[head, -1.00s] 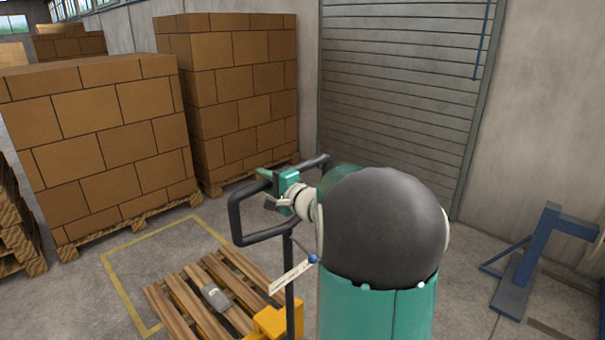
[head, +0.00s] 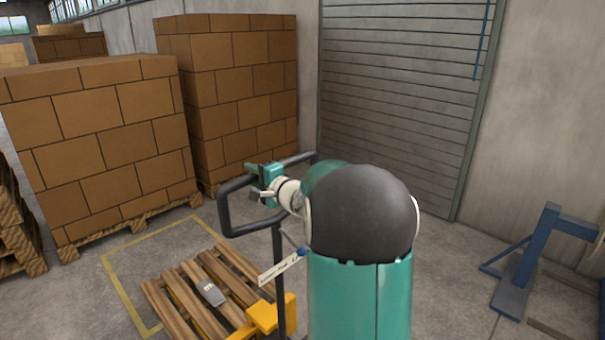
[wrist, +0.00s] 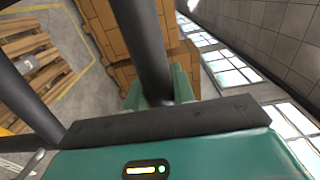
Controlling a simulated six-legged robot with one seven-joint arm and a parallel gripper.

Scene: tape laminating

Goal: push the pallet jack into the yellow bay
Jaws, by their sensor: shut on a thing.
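The pallet jack shows in the head view as a dark loop handle (head: 226,213) on an upright bar, with a yellow body (head: 268,315) below. A wooden pallet (head: 183,309) sits over its forks, with a small grey device (head: 211,292) on the slats. My gripper (head: 270,181) is shut on the handle's upper part. In the wrist view the dark handle bar (wrist: 145,45) runs between my green fingers. The yellow bay outline (head: 121,291) is painted on the floor. The pallet covers part of the bay's near right side; my arm hides part of the jack.
Tall stacks of brown boxes (head: 100,140) and (head: 237,80) stand on pallets behind the bay. A wooden pallet stack (head: 18,235) is at the left edge. A blue metal stand (head: 537,255) is at the right. A grey roller shutter (head: 400,90) is at the back.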

